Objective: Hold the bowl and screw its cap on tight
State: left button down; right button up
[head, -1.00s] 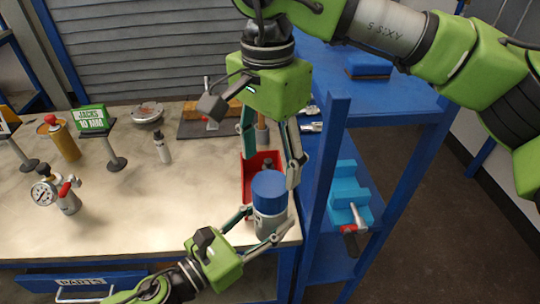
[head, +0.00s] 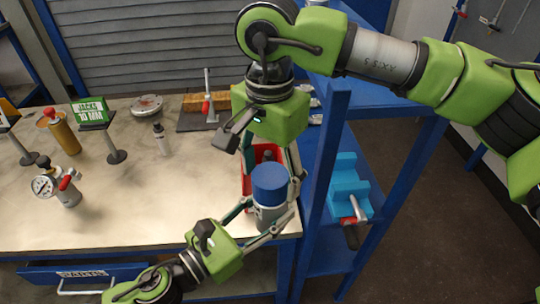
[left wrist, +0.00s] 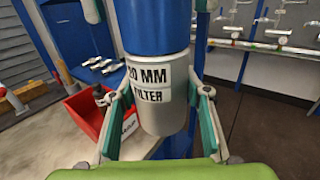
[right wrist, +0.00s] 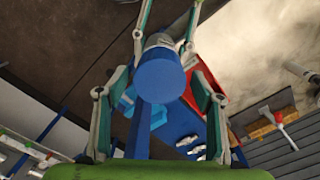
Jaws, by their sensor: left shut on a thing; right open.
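The bowl (head: 269,216) is a grey-white filter bowl at the bench's right front corner. Its label reads "20 MM FILTER" in the left wrist view (left wrist: 150,108). The blue cap (head: 269,182) sits on top of the bowl. My left gripper (head: 262,226) is shut on the bowl from the front, a finger on each side. My right gripper (head: 268,168) is above and behind the cap, open. In the right wrist view the cap (right wrist: 159,75) lies between the spread fingers, apart from them. How tightly the cap sits cannot be told.
A red bin (head: 246,178) stands just behind the bowl. A blue shelf frame (head: 326,170) rises close on the right, with a light-blue vise (head: 346,190) on it. A gauge (head: 44,185) and bottle (head: 161,140) stand left. The bench middle is clear.

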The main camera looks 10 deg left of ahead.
jog(key=shift+f, duration=1.1)
jog(key=c, duration=1.2)
jog(key=m, duration=1.2)
jog(key=shift+m, duration=0.4)
jog(key=m, duration=0.5)
jog(key=o, duration=1.3)
jog(key=shift+c, duration=0.2)
